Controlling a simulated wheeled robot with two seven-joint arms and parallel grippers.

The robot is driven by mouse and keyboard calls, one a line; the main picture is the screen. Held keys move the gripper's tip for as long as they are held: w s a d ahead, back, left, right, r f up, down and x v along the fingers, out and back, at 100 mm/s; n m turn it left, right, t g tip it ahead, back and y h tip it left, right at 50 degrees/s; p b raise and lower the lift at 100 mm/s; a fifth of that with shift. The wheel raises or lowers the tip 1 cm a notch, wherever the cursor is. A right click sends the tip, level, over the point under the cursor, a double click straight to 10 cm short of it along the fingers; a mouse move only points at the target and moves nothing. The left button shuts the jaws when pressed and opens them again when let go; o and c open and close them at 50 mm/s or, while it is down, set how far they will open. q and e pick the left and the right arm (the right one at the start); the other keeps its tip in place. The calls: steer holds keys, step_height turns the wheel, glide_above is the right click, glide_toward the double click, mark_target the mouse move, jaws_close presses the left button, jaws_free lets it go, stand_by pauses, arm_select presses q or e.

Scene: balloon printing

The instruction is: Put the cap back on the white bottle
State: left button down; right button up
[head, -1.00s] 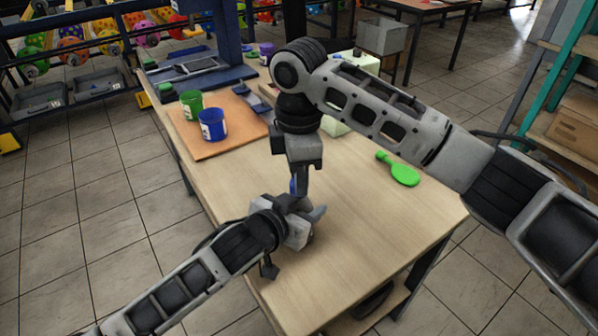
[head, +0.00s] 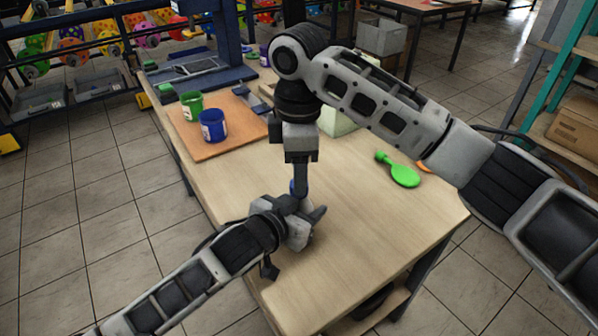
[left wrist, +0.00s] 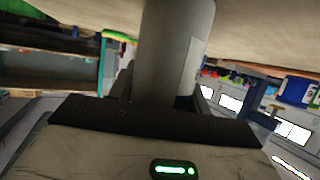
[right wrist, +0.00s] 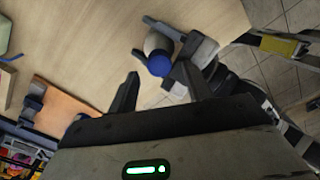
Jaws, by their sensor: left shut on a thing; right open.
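The white bottle (left wrist: 175,45) stands between the fingers of my left gripper (head: 306,217), which is shut on it low over the table. In the right wrist view the bottle (right wrist: 155,43) shows as a pale round body with the blue cap (right wrist: 159,64) at its top end. I cannot tell whether the cap is fully seated. My right gripper (right wrist: 158,90) is open, with its fingers on either side of the cap and apart from it in that view. In the head view the right gripper (head: 300,184) points down above the left one and hides most of the bottle.
A green cup (head: 191,106) and a blue cup (head: 213,126) stand on an orange-brown board (head: 205,151) at the left. A green paddle-like thing (head: 404,175) lies at the right. The table (head: 345,215) is clear around the grippers.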

step_height(320, 180, up, 3)
steer(key=shift+f, duration=0.2)
steer(key=shift+c, duration=0.3)
steer(key=n, duration=0.4)
steer(key=shift+r, duration=0.4)
steer(key=n, duration=0.2)
steer(key=r+n, duration=0.1)
steer(key=n, duration=0.4)
steer(key=r+n, duration=0.1)
steer(key=n, duration=0.3)
steer(key=shift+f, duration=3.95)
